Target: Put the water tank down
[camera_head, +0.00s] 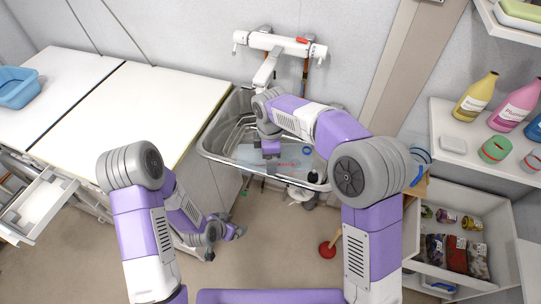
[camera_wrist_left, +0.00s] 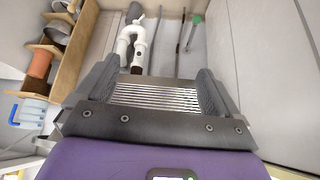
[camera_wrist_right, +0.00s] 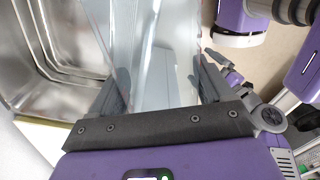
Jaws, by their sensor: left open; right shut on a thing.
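The water tank (camera_head: 293,154) is a clear, bluish box. In the head view it overlaps the metal washtub basin (camera_head: 213,154); I cannot tell whether it touches the basin. My right gripper (camera_head: 271,152) is shut on the tank, which also shows between the fingers in the right wrist view (camera_wrist_right: 152,50). The basin lies left of the tank there (camera_wrist_right: 30,70). My left gripper (camera_head: 238,232) is open and low, left of and below the basin. Its fingers are apart and empty in the left wrist view (camera_wrist_left: 153,92).
A white tap fixture (camera_head: 280,44) is on the wall behind the basin. White counters (camera_head: 140,100) stand at left, with a blue tub (camera_head: 17,88). At right are a shelf with bottles (camera_head: 475,97) and an open drawer (camera_head: 455,240). A red plunger (camera_head: 328,249) stands on the floor.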

